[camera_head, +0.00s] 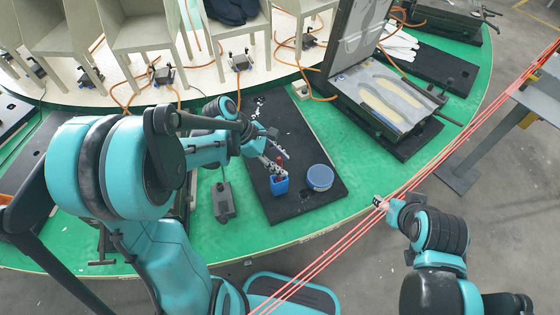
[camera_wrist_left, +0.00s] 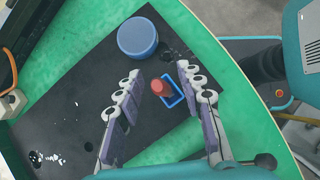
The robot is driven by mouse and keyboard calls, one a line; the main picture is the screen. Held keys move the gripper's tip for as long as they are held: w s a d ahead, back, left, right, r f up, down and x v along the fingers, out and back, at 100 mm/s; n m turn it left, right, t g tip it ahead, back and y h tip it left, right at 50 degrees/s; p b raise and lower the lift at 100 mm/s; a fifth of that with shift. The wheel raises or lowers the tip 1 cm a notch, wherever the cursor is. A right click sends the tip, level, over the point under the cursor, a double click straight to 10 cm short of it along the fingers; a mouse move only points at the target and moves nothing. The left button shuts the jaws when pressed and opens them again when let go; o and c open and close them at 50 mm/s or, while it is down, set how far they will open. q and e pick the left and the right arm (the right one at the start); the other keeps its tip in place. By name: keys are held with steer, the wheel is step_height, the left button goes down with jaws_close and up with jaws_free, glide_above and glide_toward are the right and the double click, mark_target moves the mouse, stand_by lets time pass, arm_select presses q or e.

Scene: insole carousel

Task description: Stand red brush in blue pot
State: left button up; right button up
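The small blue pot (camera_head: 280,187) stands on a black mat (camera_head: 305,205); its square rim also shows in the left wrist view (camera_wrist_left: 174,101). The red brush (camera_head: 280,161) is upright at the pot, and its round red end (camera_wrist_left: 159,88) overlaps the pot opening in the left wrist view. Its lower part is hidden. My left gripper (camera_head: 278,151) is over the pot. In the left wrist view its two fingers (camera_wrist_left: 159,70) are spread, with a gap to the brush on both sides. My right gripper (camera_head: 381,203) is off the table's edge, empty as far as I see; its fingers are too small to judge.
A round blue tin (camera_head: 320,177) stands right of the pot on the mat. A grey clamp-like block (camera_head: 223,200) is to its left. An open mould press (camera_head: 380,95) with insoles stands behind right. Red beam lines cross in front of the table's right edge.

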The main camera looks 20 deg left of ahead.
arm_select(q)
steer(key=shift+a+r, duration=0.1)
steer(key=v, duration=1.1)
steer(key=shift+a+r, duration=0.2)
steer(key=shift+r, duration=0.15)
